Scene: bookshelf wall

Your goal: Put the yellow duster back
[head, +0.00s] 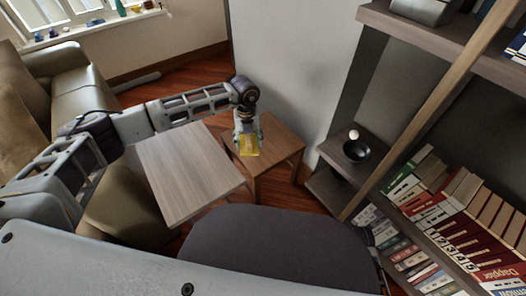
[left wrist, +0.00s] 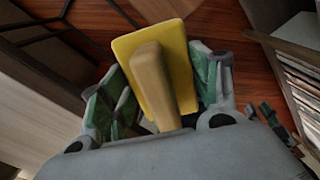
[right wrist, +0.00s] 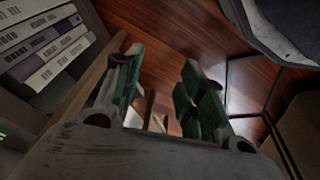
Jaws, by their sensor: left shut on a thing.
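The yellow duster (head: 249,147) hangs from my left gripper (head: 246,131), in front of and over the brown side table (head: 284,142) in the head view. In the left wrist view its yellow head (left wrist: 182,62) and tan handle (left wrist: 152,82) show between the green-padded fingers of my left gripper (left wrist: 160,85), which is shut on it. I cannot tell whether the duster touches the table. My right gripper (right wrist: 158,80) shows its green-padded fingers spread apart in the right wrist view, with floor visible between them and nothing held.
A pale wooden table (head: 188,172) stands left of the brown one. A shelf unit on the right holds a black bowl (head: 356,151), a small white ball (head: 354,134) and several books (head: 460,225). A beige sofa (head: 85,90) is at the left. A dark rounded surface (head: 275,250) fills the near middle.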

